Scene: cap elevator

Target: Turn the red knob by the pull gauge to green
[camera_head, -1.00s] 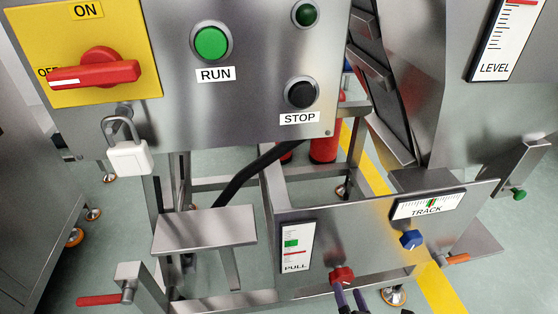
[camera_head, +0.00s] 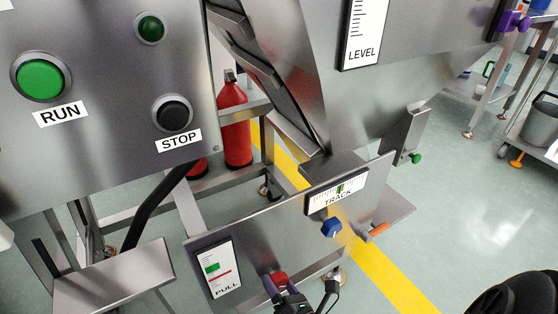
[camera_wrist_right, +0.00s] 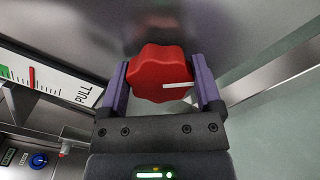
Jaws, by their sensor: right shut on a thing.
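The red knob (camera_head: 280,277) sticks out from the lower metal panel, right of the PULL gauge (camera_head: 218,269). My right gripper (camera_head: 277,285) is shut on the knob, with one purple finger on each side. The right wrist view shows the lobed knob (camera_wrist_right: 158,72), with a white line pointing right, between the fingers. The PULL gauge (camera_wrist_right: 50,78) shows there at the left. Its red pointer stands on the white part, between the green band and the PULL label, outside the green. My left gripper is not in view.
A blue knob (camera_head: 331,228) sits below the TRACK gauge (camera_head: 337,192) on the same panel. The control box (camera_head: 100,130) with the RUN and STOP buttons is at upper left. A metal ledge (camera_head: 115,280) stands left of the panel. Red extinguishers (camera_head: 235,125) are behind.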

